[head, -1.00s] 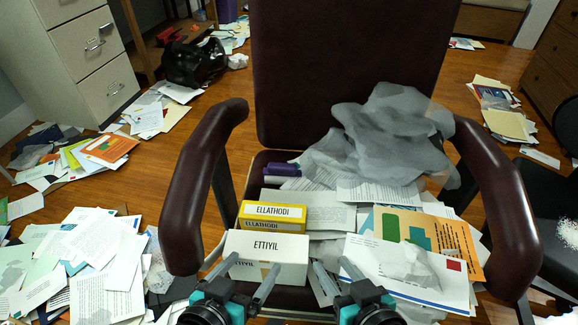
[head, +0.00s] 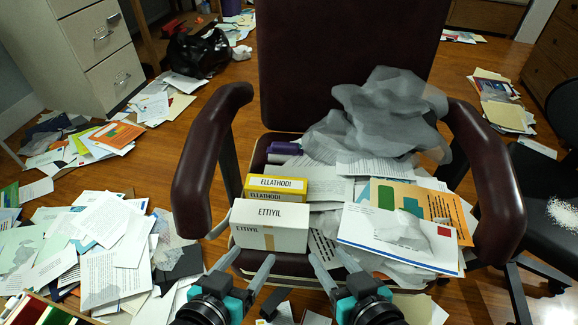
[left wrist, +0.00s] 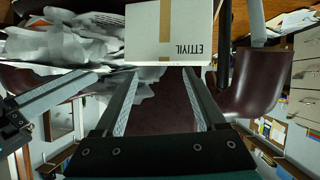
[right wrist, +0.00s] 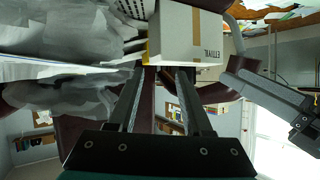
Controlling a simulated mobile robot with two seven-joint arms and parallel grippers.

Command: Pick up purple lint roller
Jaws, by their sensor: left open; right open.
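A purple cylinder, likely the lint roller (head: 284,148), lies on the back left of the maroon office chair's seat. It shows only in the head view, partly covered by papers and behind the boxes. A white ETTIYIL box (head: 270,226) and a yellow ELLATHODI box (head: 275,188) stand in front of it. My left gripper (head: 250,257) is open and empty in front of the seat, below the white box. My right gripper (head: 328,256) is open and empty beside it, in front of the papers. The white box also shows in the left wrist view (left wrist: 168,32) and right wrist view (right wrist: 185,35).
The chair's armrests (head: 205,160) (head: 487,175) flank the seat. Grey crumpled sheets (head: 385,115) and envelopes (head: 400,238) cover its right side. Papers (head: 100,240) litter the floor on the left. A cabinet (head: 85,50) stands at back left, a black chair (head: 550,210) at right.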

